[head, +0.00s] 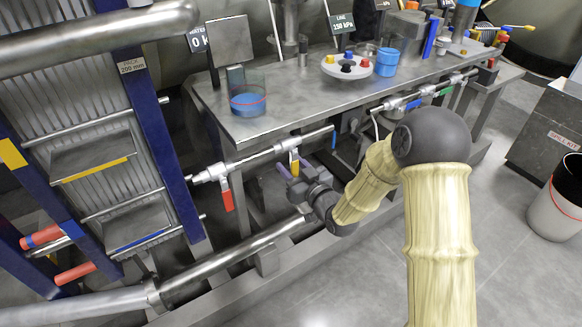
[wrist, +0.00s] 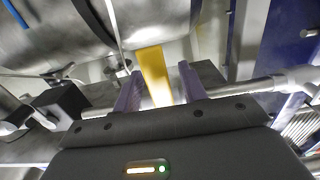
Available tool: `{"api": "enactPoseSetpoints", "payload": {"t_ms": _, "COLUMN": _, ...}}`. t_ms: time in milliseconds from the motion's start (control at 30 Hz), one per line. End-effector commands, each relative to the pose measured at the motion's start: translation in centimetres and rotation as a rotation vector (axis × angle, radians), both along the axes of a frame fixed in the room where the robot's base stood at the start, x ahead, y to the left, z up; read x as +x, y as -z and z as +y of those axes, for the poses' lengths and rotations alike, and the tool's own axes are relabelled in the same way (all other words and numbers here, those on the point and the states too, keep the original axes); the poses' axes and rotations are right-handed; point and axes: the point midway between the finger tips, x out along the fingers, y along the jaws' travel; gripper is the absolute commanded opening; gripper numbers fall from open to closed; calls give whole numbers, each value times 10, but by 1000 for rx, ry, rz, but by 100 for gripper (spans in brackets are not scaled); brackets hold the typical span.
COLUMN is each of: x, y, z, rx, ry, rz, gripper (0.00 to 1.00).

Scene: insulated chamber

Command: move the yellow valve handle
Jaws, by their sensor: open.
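The yellow valve handle (head: 294,163) hangs from the silver pipe under the edge of the metal bench. In the wrist view the yellow handle (wrist: 154,72) shows as a flat bar between my two purple fingers, with a gap on each side. My gripper (head: 281,170) is open and sits just below and beside the handle, pointing up and left in the head view. In the wrist view my gripper (wrist: 161,70) has its fingers apart. I cannot tell how deep the handle lies between them.
A red valve handle (head: 227,194) hangs from the same pipe (head: 265,156) to the left. Blue (head: 413,104) and green (head: 444,91) handles are farther right. The bench (head: 290,108) overhangs the pipe. A thick lower pipe (head: 235,250) runs beneath.

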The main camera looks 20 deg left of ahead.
Motion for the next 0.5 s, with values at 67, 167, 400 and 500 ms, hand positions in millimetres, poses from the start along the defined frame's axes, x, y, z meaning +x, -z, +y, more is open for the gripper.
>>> {"api": "enactPoseSetpoints", "payload": {"t_ms": 67, "x": 4, "y": 0, "z": 5, "rx": 2, "ry": -1, "rz": -1, "gripper": 42}}
{"api": "enactPoseSetpoints", "payload": {"t_ms": 167, "x": 5, "y": 0, "z": 7, "rx": 0, "ry": 0, "rz": 0, "gripper": 42}}
{"api": "enactPoseSetpoints", "payload": {"t_ms": 400, "x": 5, "y": 0, "z": 6, "rx": 0, "ry": 0, "rz": 0, "gripper": 36}}
{"api": "enactPoseSetpoints", "payload": {"t_ms": 500, "x": 5, "y": 0, "z": 6, "rx": 0, "ry": 0, "rz": 0, "gripper": 16}}
